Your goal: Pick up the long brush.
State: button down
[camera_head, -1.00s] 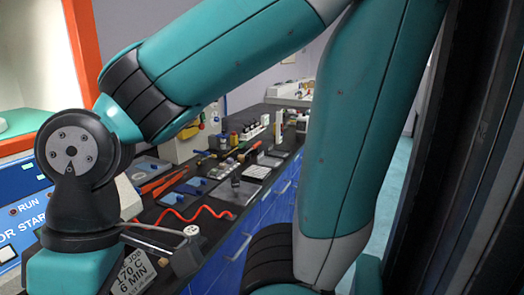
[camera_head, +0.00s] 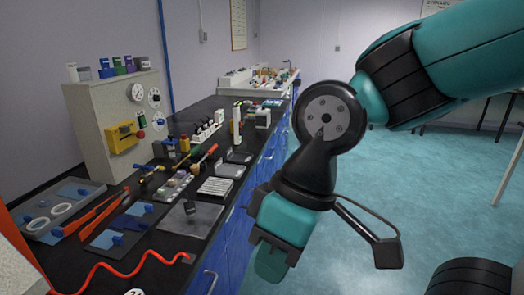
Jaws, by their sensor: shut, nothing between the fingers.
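My gripper (camera_head: 271,262) hangs in front of the blue cabinets, to the right of the black bench top (camera_head: 160,235). It is shut and empty, and it touches nothing on the bench that I can see. A thin tool with an orange-brown handle (camera_head: 208,153) lies slanted on the bench, left of my wrist. A yellow-handled tool (camera_head: 152,172) lies further left. Either may be the long brush; they are too small to tell.
Orange tongs-like tools (camera_head: 98,215) and a red coiled cord (camera_head: 135,270) lie on the near bench. A beige instrument box (camera_head: 90,130) stands at the back left. Blue drawers (camera_head: 237,240) front the bench. The teal floor (camera_head: 440,190) to the right is mostly open.

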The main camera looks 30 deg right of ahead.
aim_at(195, 169)
jog(key=z, duration=0.9)
jog(key=i, duration=1.1)
jog(key=z, duration=0.5)
jog(key=i, duration=1)
jog(key=u, duration=0.75)
jog(key=i, duration=0.85)
jog(key=u, duration=0.65)
